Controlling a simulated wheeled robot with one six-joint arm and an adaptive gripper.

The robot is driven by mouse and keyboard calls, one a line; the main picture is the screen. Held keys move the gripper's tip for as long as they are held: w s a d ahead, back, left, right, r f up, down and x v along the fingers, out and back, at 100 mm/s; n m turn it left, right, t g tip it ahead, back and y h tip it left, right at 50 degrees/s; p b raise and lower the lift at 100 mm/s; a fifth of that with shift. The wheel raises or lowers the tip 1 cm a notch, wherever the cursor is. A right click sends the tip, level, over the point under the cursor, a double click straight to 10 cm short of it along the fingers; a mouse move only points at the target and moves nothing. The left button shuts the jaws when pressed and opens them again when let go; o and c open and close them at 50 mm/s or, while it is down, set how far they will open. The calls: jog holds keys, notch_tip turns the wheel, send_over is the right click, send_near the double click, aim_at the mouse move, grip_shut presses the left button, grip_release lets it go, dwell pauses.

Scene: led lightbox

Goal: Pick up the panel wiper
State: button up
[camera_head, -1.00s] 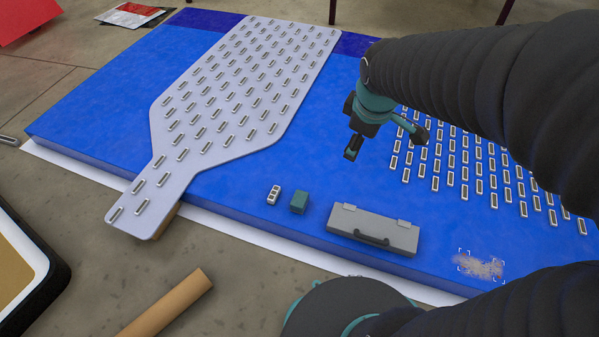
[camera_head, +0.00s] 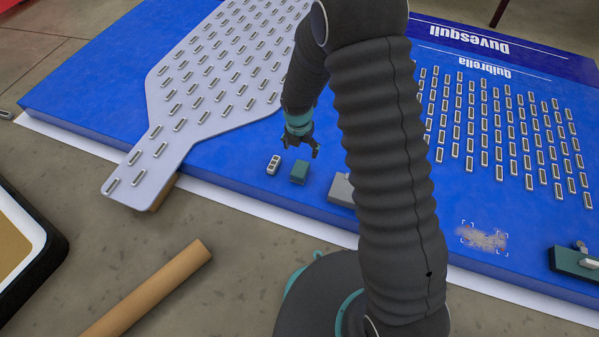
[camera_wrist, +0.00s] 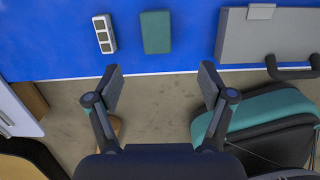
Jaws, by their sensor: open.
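A small teal block (camera_head: 299,172), likely the panel wiper, stands on the blue panel (camera_head: 235,168) near its front edge. In the wrist view the teal block (camera_wrist: 155,32) lies beyond the fingertips, roughly in line with the gap between them. My gripper (camera_head: 301,150) is open and empty, just behind and above the block in the head view. Its two spread fingers also show in the wrist view (camera_wrist: 159,75). Nothing is between them.
A small white three-cell piece (camera_head: 273,165) stands just left of the block. A grey case (camera_head: 341,189) is to the right, partly hidden by my arm. A teal-and-grey device (camera_head: 576,263) is at the right edge. A pale LED board (camera_head: 205,110) lies at left, a dusty patch (camera_head: 484,238) at right.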

aim_at(300, 168)
jog(key=f, duration=0.3)
jog(key=f+b, duration=0.1)
jog(key=f, duration=0.2)
jog(key=w+f, duration=0.1)
jog(key=f, duration=0.2)
jog(key=shift+b, duration=0.35)
jog(key=shift+w+a+f+b, duration=0.15)
jog(key=shift+f+b, duration=0.25)
jog(key=shift+f, duration=0.95)
jog(key=shift+w+d+f+b, duration=0.1)
jog(key=shift+f+b, duration=0.25)
jog(key=shift+f, duration=1)
jog(key=c, duration=1.3)
jog(key=shift+a+r, duration=0.1)
